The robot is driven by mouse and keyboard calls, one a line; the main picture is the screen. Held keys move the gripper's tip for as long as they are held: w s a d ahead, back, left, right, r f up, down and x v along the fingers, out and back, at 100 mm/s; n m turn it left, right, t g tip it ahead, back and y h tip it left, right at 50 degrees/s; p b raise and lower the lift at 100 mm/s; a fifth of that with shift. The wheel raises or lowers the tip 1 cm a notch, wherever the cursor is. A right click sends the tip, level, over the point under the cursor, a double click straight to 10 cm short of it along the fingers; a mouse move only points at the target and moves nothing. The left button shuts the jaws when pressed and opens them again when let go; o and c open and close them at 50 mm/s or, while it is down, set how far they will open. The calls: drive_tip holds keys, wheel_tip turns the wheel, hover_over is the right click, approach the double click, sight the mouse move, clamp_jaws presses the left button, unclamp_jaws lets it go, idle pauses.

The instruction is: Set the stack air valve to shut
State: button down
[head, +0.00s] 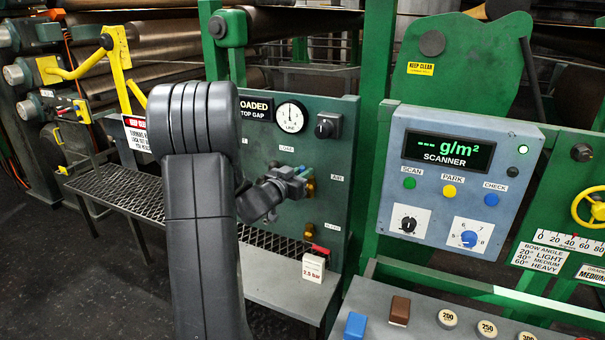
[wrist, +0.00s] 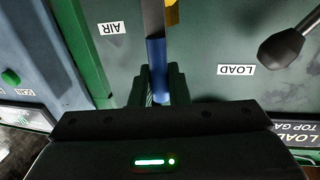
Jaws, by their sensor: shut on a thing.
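The stack air valve's lever has a blue handle (wrist: 156,55) and a grey shank (wrist: 153,18) in the wrist view, with a bit of brass (wrist: 172,12) beside it. My gripper (wrist: 160,88) is shut on the blue handle, one finger on each side. In the head view my gripper (head: 297,173) is at the green panel, just left of the AIR label (head: 337,178). A brass valve body (head: 310,188) shows behind it, and the gripper hides most of the handle. I cannot tell which position the lever marks.
A black ball-ended lever (wrist: 280,48) stands near the LOAD label (wrist: 236,70). Below is a second brass valve (head: 308,230) with a red handle (head: 320,249). A white 2.5 bar block (head: 312,267) sits on the grey ledge. The scanner box (head: 460,185) is to the right.

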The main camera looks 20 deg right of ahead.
drive_tip(key=s+d+m+b, duration=0.1)
drive_tip(key=m, duration=0.1)
drive_tip(key=s+m+y+b, duration=0.1)
drive_tip(key=shift+d+f+m+b, duration=0.35)
drive_tip(key=shift+d+m+b, duration=0.05)
drive_tip(key=s+d+f+m+t+y+b, duration=0.1)
drive_tip(key=s+d+f+m+y+b, duration=0.1)
drive_tip(key=f+m+b, duration=0.5)
drive_tip(key=shift+s+d+f+m+y+b, duration=0.25)
drive_tip(key=shift+s+d+m+b, duration=0.6)
drive_tip(key=shift+m+b, duration=1.9)
drive_tip(key=shift+s+a+n+t, duration=0.15)
drive_tip(key=shift+a+n+t, duration=0.1)
drive_tip(key=shift+t, duration=0.05)
drive_tip(key=c, duration=1.5)
unclamp_jaws()
drive_tip(key=shift+r, duration=0.1)
drive_tip(key=shift+o, duration=0.2)
